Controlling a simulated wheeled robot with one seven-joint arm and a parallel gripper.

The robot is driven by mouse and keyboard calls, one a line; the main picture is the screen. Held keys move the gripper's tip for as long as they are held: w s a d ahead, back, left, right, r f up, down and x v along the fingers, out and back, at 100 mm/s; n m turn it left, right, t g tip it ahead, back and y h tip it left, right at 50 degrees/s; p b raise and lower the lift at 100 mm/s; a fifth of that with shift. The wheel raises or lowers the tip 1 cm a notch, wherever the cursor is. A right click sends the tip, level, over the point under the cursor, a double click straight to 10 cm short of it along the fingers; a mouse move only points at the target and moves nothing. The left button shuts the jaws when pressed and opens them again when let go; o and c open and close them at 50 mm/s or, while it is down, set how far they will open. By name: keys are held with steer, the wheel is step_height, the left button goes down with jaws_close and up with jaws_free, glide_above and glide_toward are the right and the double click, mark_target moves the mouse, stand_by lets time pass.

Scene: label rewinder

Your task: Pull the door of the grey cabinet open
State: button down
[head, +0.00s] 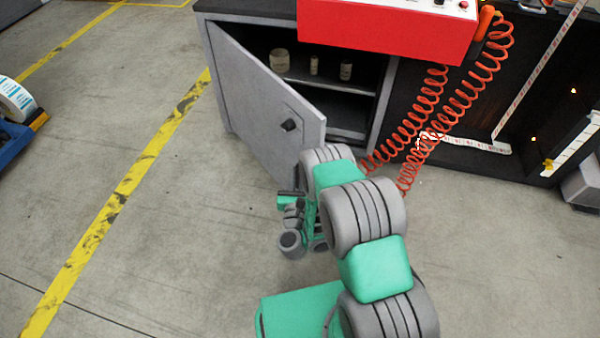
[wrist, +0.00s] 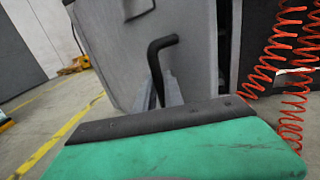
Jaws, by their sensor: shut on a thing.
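The grey cabinet (head: 212,65) stands at the top middle of the head view. Its grey door (head: 252,98) is swung well open, hinged at the left, and the shelves inside show. A black knob (head: 289,125) sits near the door's free edge. In the wrist view the door (wrist: 110,60) fills the upper middle, with a bent black handle (wrist: 160,58) on it. My gripper (wrist: 168,92) is shut on this handle, its grey fingers at either side of the rod. In the head view my arm hides the handle and the fingertips.
Small jars (head: 280,60) stand on the cabinet shelf. A red box (head: 385,28) sits on top. Orange coiled hoses (head: 430,115) hang close to the right of my arm. Clear floor with a yellow line (head: 130,180) lies to the left.

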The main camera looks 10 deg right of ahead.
steer(key=c, duration=1.5)
jaws_free()
steer(key=shift+o, duration=0.2)
steer(key=p+v, duration=0.1)
steer(key=v, duration=0.4)
steer(key=shift+s+a+r+p, duration=0.15)
steer(key=shift+s+r+p, duration=0.1)
steer(key=shift+p, duration=0.1)
steer(key=shift+s+f, duration=0.15)
steer(key=shift+f, duration=0.05)
steer(key=shift+v, duration=0.95)
